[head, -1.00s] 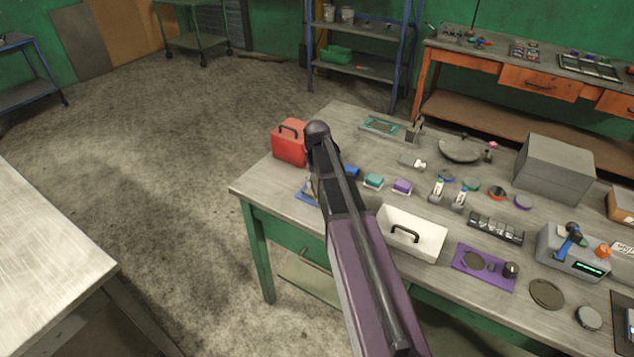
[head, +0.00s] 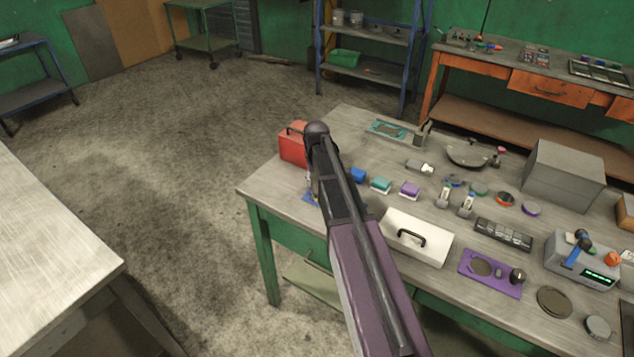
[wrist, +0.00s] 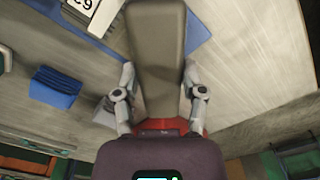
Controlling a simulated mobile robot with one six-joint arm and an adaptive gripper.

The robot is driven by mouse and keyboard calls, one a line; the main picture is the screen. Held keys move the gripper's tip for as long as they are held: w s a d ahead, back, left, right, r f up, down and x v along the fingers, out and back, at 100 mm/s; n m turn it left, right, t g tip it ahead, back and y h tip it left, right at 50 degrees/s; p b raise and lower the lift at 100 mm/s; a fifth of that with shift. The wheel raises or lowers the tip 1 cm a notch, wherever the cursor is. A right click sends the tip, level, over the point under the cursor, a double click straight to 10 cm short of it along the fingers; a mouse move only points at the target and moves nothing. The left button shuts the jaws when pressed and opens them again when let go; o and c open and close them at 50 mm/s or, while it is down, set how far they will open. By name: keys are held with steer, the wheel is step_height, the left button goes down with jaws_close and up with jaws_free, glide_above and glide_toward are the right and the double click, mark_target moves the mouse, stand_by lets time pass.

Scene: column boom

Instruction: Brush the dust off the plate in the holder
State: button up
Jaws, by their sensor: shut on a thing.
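My gripper (wrist: 158,78) is shut on a long olive-grey block (wrist: 157,45) in the wrist view. The block lies between both fingers and runs away from the palm. I see no bristles on it, so I cannot tell whether it is the brush. Beyond it show a blue sheet (wrist: 197,32) and the pale tabletop. In the head view my arm hides most of the gripper, above the table's left end. A teal frame with a darker inset (head: 388,129) lies at the table's far side. I cannot tell whether it is the plate in its holder.
A red case (head: 293,147) stands beside my arm. Blue (head: 357,174), teal (head: 380,185) and purple (head: 410,190) blocks lie to its right. A white box with a black handle (head: 432,248) stands near the front edge. A grey box (head: 563,172) stands further right.

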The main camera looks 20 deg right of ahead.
steer(key=shift+s+d, duration=0.9)
steer(key=shift+s, duration=0.2)
steer(key=shift+w+a, duration=0.95)
steer(key=shift+w, duration=0.2)
steer(key=shift+s+d, duration=0.1)
steer(key=shift+s, duration=0.05)
steer(key=shift+s+d, duration=0.8)
steer(key=shift+s, duration=0.2)
steer(key=shift+r, duration=0.1)
steer(key=shift+r+p, duration=2.9)
steer(key=shift+p, duration=0.2)
steer(key=shift+r, duration=0.1)
